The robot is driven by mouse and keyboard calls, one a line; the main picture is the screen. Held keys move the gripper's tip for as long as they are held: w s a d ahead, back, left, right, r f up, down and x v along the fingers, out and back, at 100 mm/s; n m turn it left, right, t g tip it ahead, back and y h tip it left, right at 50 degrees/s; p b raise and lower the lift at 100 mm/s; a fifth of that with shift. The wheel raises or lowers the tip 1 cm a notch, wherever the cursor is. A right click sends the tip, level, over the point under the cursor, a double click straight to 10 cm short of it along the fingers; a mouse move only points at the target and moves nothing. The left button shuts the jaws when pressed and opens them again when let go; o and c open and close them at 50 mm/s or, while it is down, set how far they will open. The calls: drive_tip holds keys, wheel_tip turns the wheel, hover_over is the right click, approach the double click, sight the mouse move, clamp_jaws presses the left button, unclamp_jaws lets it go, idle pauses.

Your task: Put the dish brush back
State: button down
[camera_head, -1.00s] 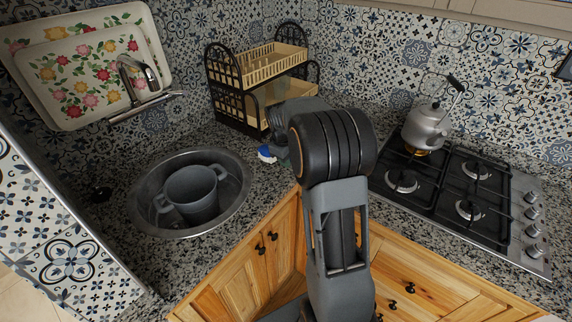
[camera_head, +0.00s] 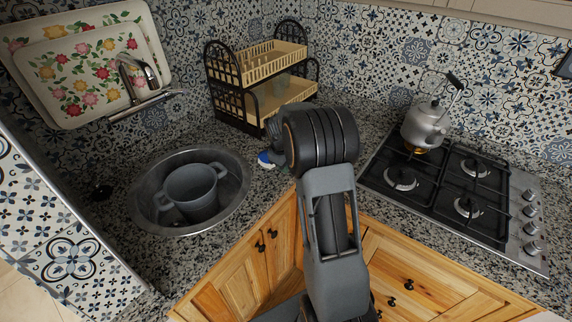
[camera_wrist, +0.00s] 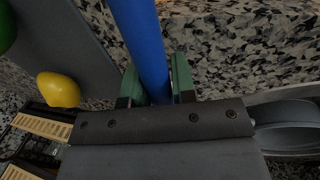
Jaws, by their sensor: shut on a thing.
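The dish brush shows in the wrist view as a long blue handle (camera_wrist: 143,45) running up out of the picture. My gripper (camera_wrist: 158,80) is shut on this handle, with a green finger pad on each side. The brush's far end is outside the wrist view. In the head view, a small blue-and-white part, apparently of the brush (camera_head: 265,159), shows between the sink and the dish rack, just left of my arm. My arm hides most of the gripper there. I cannot tell whether the brush touches the counter.
A sink (camera_head: 142,212) holding a grey pot (camera_head: 190,192) is at left. A two-tier dish rack (camera_head: 232,100) stands behind my arm, and a stove (camera_head: 440,185) with a kettle (camera_head: 425,125) is at right. A yellow object (camera_wrist: 58,90) lies near a grey surface.

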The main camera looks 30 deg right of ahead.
drive_tip(key=c, duration=0.9)
unclamp_jaws()
drive_tip(key=shift+f, duration=0.1)
drive_tip(key=shift+c, duration=0.2)
drive_tip(key=v, duration=1.1)
drive_tip(key=s+a+m+t+y, duration=0.1)
drive_tip(key=s+a+m, duration=0.1)
drive_tip(key=s+a, duration=0.4)
drive_tip(key=s+a+m+t+y, duration=0.1)
drive_tip(key=s+a, duration=0.6)
drive_tip(key=s, duration=0.9)
drive_tip(key=shift+a+r+m+t, duration=0.3)
drive_tip(key=shift+r+m+t, duration=0.2)
drive_tip(key=shift+m, duration=0.6)
